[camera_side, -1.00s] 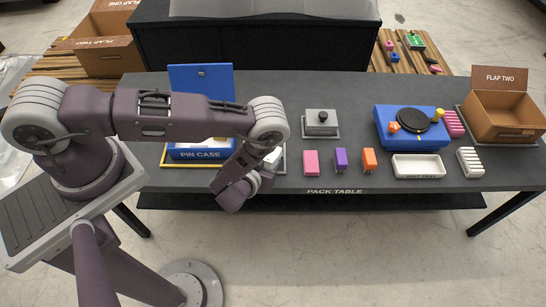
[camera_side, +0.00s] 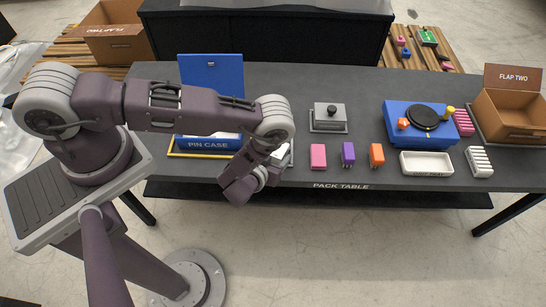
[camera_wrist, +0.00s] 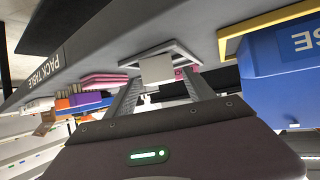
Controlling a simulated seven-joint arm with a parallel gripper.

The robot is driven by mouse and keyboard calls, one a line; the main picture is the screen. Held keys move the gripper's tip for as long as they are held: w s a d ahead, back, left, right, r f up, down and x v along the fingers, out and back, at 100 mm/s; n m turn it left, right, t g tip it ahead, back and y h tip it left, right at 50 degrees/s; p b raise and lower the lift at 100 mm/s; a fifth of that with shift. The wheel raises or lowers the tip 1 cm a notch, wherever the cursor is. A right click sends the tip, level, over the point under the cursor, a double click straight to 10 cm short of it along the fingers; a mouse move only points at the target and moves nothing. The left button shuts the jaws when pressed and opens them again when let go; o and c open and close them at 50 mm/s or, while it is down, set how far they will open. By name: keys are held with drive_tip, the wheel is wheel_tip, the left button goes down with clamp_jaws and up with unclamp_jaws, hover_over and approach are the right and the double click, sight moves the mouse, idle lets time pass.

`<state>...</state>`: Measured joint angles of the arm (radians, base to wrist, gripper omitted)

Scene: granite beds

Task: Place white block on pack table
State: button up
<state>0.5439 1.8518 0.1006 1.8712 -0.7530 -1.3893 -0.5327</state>
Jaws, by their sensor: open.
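A white block (camera_wrist: 157,68) shows in the wrist view, over a pale square tray (camera_wrist: 186,50) on the dark pack table (camera_wrist: 90,62). In the side view, the pack table (camera_side: 290,85) is in the middle, and a white and grey patch behind my wrist is mostly hidden. My gripper (camera_wrist: 163,88) is open, its two fingers pointing towards the white block, one on each side of it in the picture. I cannot tell whether they touch it. In the side view, the fingers are hidden behind my wrist.
A blue pin case (camera_side: 208,142) stands left of my wrist. Pink (camera_side: 318,156), purple (camera_side: 348,153) and orange (camera_side: 376,154) blocks stand to the right. Further right are a white tray (camera_side: 427,164), a blue stand (camera_side: 393,123), a white slotted block (camera_side: 479,161) and a cardboard box (camera_side: 513,112).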

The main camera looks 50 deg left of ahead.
drive_tip(key=shift+s+d+r, duration=0.15)
drive_tip(key=shift+s+r, duration=0.05)
drive_tip(key=shift+r, duration=0.15)
drive_tip(key=v, duration=1.1)
drive_tip(key=w+d+r+n+g+h, duration=0.1)
drive_tip(key=w+d+r+g+h, duration=0.1)
drive_tip(key=w+d+r, duration=0.4)
drive_tip(key=w+d+r+n+g+h, duration=0.1)
drive_tip(key=w+d+r, duration=0.2)
drive_tip(key=r, duration=0.5)
wheel_tip(320, 180, up, 20)
drive_tip(key=s+m+g+h, duration=0.1)
drive_tip(key=s+m+h, duration=0.1)
drive_tip(key=h, duration=0.2)
drive_tip(key=s+a+r+m, duration=0.1)
drive_tip(key=s+a+r, duration=0.2)
drive_tip(key=s, duration=0.4)
drive_tip(key=s+a+r+m+g+y, duration=0.1)
drive_tip(key=s+a+r+m, duration=0.1)
drive_tip(key=s+a+r, duration=0.2)
drive_tip(key=s+a+r+m+y, duration=0.1)
drive_tip(key=s+a+r, duration=0.2)
drive_tip(key=s+a, duration=0.3)
drive_tip(key=s, duration=0.4)
drive_tip(key=shift+s+r+m+g, duration=0.3)
drive_tip(key=shift+s+r, duration=0.1)
